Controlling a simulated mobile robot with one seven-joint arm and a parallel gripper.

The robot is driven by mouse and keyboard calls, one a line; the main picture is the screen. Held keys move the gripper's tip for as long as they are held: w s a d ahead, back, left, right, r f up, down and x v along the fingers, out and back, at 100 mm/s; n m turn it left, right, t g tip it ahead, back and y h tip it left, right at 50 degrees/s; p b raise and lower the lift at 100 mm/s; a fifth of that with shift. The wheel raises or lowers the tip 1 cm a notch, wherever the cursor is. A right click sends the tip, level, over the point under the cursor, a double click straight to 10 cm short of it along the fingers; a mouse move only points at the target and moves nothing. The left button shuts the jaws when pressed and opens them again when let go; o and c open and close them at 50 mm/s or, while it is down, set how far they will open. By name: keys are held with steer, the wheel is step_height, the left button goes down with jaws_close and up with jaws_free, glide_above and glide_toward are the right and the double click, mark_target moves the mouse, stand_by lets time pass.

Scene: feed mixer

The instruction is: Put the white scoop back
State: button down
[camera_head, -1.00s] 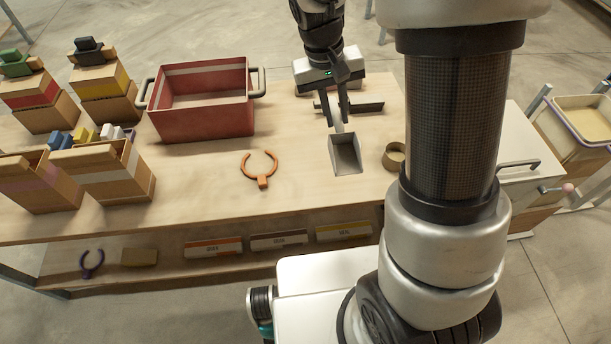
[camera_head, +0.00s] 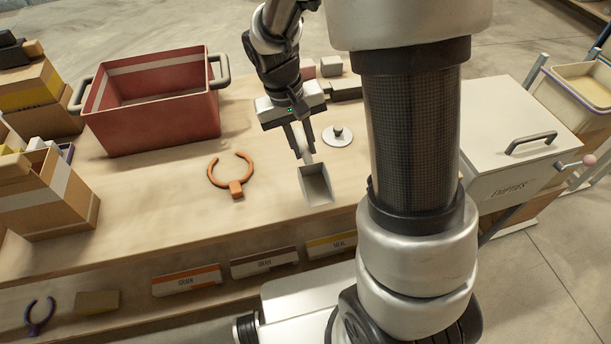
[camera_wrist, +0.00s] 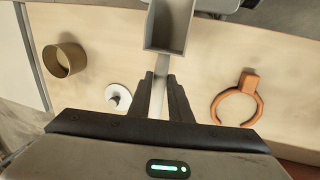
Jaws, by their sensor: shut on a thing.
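The white scoop (camera_head: 316,185) has a square open pan and a pale handle. It shows at the top centre of the wrist view (camera_wrist: 168,28), its pan toward the top edge. My gripper (camera_head: 304,150) is shut on the scoop's handle; in the wrist view both dark fingers (camera_wrist: 160,95) close around it. The pan looks empty in the head view. It appears held over the wooden bench near its front edge; I cannot tell whether it touches the bench.
An orange open ring (camera_head: 233,176) lies left of the scoop. A white disc with a dark knob (camera_head: 338,135) lies behind it. A red crate (camera_head: 152,110) stands at back left, a white lidded bin (camera_head: 510,150) at right.

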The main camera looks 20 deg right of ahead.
steer(key=shift+a+b+x, duration=0.15)
steer(key=shift+a+x, duration=0.05)
steer(key=shift+x, duration=0.8)
steer(key=shift+a+b+x, duration=0.2)
steer(key=shift+x, duration=0.8)
steer(key=shift+a+b+x, duration=0.15)
steer(key=shift+a+x, duration=0.1)
steer(key=shift+x, duration=0.8)
steer(key=shift+f, duration=0.15)
steer(key=shift+f, duration=0.1)
steer(key=c, duration=1.6)
jaws_free()
steer(key=shift+c, duration=0.2)
